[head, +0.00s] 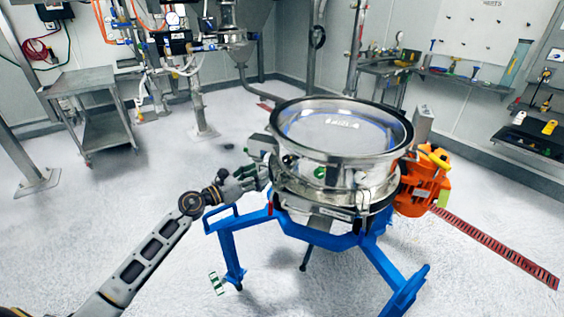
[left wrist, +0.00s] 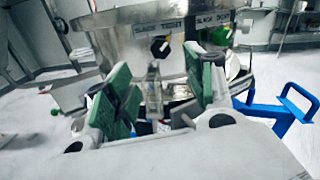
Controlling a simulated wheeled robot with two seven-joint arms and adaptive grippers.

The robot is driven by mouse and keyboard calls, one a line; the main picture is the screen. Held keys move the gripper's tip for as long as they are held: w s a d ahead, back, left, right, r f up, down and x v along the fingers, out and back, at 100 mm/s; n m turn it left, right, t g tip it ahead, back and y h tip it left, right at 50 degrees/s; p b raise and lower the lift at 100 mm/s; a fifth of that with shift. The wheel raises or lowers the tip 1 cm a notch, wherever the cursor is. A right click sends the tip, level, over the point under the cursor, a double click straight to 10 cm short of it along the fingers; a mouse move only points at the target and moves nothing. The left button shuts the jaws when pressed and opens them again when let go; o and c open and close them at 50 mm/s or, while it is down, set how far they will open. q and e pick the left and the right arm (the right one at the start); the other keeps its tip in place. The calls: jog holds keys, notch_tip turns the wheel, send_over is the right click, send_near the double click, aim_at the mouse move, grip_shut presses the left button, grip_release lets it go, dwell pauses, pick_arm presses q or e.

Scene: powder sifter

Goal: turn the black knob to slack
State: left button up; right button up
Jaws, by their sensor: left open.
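The powder sifter (head: 340,165) is a round steel drum with a clear-looking top, standing on a blue frame (head: 310,237). In the left wrist view the black knob (left wrist: 160,47) is on the steel side, with a small pale mark at its upper right. A TIGHT label (left wrist: 160,26) is above and left of it; a SLACK label (left wrist: 213,20) is at right. My left gripper (head: 256,179) is at the sifter's left side. Its green-padded fingers (left wrist: 160,92) are open and apart, with the knob beyond them, not between them.
An orange motor (head: 422,186) is on the sifter's right side. A grey cart (head: 92,110) stands at the left, and shelves with tools (head: 465,78) line the right wall. A red-brown floor grating (head: 500,250) runs at right.

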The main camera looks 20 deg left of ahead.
aim_at(285, 160)
pick_arm(q)
jog(key=shift+p+x, duration=0.6)
jog(key=shift+x, duration=5.2)
pick_arm(e)
jog(key=shift+s+d+r, duration=0.15)
jog(key=shift+s+r, duration=0.35)
jog(key=shift+s, duration=0.15)
pick_arm(q)
jog(key=c, duration=1)
pick_arm(e)
jog(key=shift+a, duration=0.35)
